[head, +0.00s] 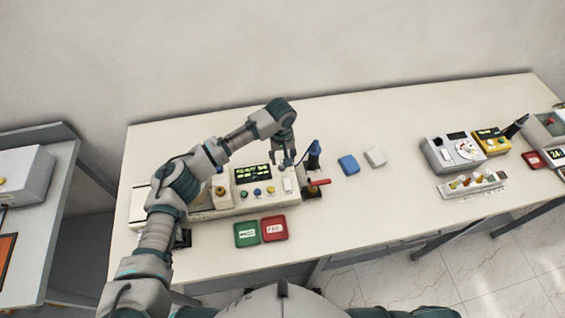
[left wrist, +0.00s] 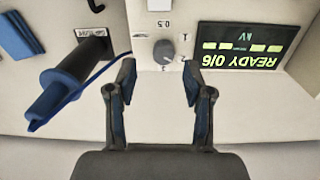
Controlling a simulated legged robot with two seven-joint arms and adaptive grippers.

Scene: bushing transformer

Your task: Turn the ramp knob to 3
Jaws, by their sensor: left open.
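The ramp knob (left wrist: 163,50) is a small round grey knob on the pale panel in the left wrist view. Labels 0.5 and 1 show around it, and smaller marks near its lower edge are hard to read. I cannot tell its exact setting. My left gripper (left wrist: 158,82) is open, with its fingertips spread to either side just below the knob in the picture and nothing between them. In the head view my left gripper (head: 286,160) hangs over the right part of the console (head: 226,202), where the knob cannot be made out. My right gripper is out of view.
A display reading READY 0/6 (left wrist: 238,46) is beside the knob. A blue-and-black probe (left wrist: 75,80) with a blue cable stands close to the left finger. A red lever (head: 319,182), green tray (head: 247,234) and red tray (head: 273,228) are near the console.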

